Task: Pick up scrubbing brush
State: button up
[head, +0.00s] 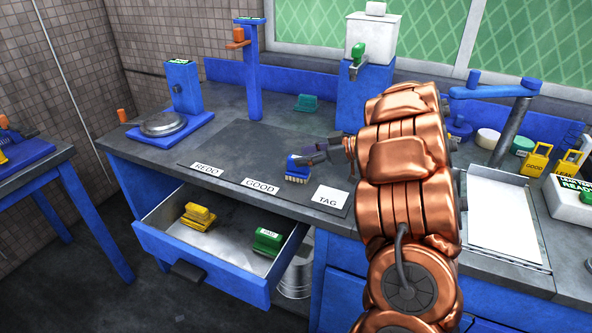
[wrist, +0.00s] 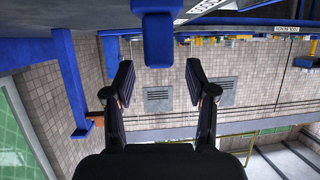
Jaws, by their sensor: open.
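The scrubbing brush (head: 298,168), with a blue body and pale bristles, stands bristles-down on the dark mat of the workbench. In the wrist view the picture is upside down, and the blue brush (wrist: 157,42) shows at the top centre, in line with the gap between my fingers. My gripper (head: 308,153) reaches in from the right, low over the bench beside the brush. In the wrist view my gripper (wrist: 160,82) is open, with a finger on each side and nothing gripped. I cannot tell whether a fingertip touches the brush.
White labels REDO (head: 207,169), GOOD (head: 261,186) and TAG (head: 330,197) lie along the mat's front. An open drawer (head: 205,262) below holds yellow blocks (head: 198,216) and a green block (head: 267,241). A blue post (head: 252,75) and a dispenser (head: 365,95) stand behind.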

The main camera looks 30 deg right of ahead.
aim_at(291, 159)
jog(key=shift+f+x, duration=0.15)
jog(key=shift+x, duration=1.2)
jog(key=shift+f+x, duration=0.15)
jog(key=shift+x, duration=1.2)
jog(key=shift+s+d, duration=0.1)
jog(key=shift+c, duration=0.4)
grip_shut()
